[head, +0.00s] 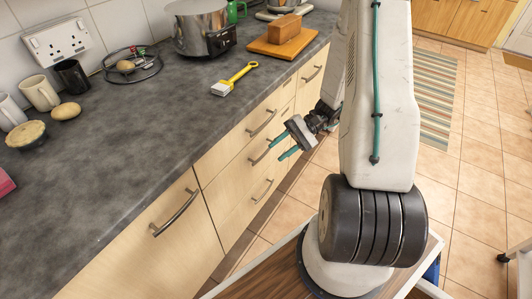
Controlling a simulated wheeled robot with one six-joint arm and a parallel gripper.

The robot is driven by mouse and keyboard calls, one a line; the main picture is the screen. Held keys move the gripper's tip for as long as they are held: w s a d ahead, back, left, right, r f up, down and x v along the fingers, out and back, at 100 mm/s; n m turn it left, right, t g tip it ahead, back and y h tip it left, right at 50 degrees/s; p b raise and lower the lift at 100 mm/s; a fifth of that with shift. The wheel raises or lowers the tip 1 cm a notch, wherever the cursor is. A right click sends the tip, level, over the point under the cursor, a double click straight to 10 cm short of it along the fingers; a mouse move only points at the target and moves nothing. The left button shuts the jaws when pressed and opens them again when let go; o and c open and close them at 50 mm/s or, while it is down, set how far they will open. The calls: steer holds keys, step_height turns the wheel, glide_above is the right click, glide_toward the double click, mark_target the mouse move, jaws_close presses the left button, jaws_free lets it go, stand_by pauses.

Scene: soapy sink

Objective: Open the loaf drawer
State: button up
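A stack of pale wood drawers with bar handles is built in below the dark counter, and their fronts look flush. The top drawer handle (262,123) is uncovered. The middle drawer handle (257,158) is partly hidden behind my gripper, and the lower drawer handle (263,190) is clear below. My gripper (275,152) has two teal fingers standing apart with nothing between them. Its fingertips point left at the middle handle; I cannot tell whether they touch it. No drawer carries a visible loaf mark. A brown loaf-shaped block (284,28) lies on a wooden board (277,47) on the counter.
A large pale front with a handle (176,212) is at lower left, and another handle (312,73) is farther back. The counter holds a pot (200,28), a yellow-handled brush (235,78), mugs (40,93) and a wire rack (130,65). Tiled floor (475,190) is open at right.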

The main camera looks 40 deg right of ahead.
steer(key=w+d+f+m+t, duration=0.1)
steer(key=w+d+f+t, duration=0.1)
steer(key=f+t, duration=0.35)
steer(key=w+d+f+m+t, duration=0.1)
steer(key=d+f+m+t, duration=0.15)
steer(key=f, duration=0.55)
steer(key=n+t+h, duration=0.2)
steer(key=n+t, duration=0.1)
steer(key=t, duration=0.2)
glide_toward(266, 151)
steer(key=x, duration=0.3)
steer(key=shift+f+x, duration=0.2)
steer(key=shift+x, duration=1.5)
steer(key=shift+f+x, duration=0.2)
steer(key=shift+x, duration=1.5)
steer(key=shift+a, duration=0.1)
jaws_close()
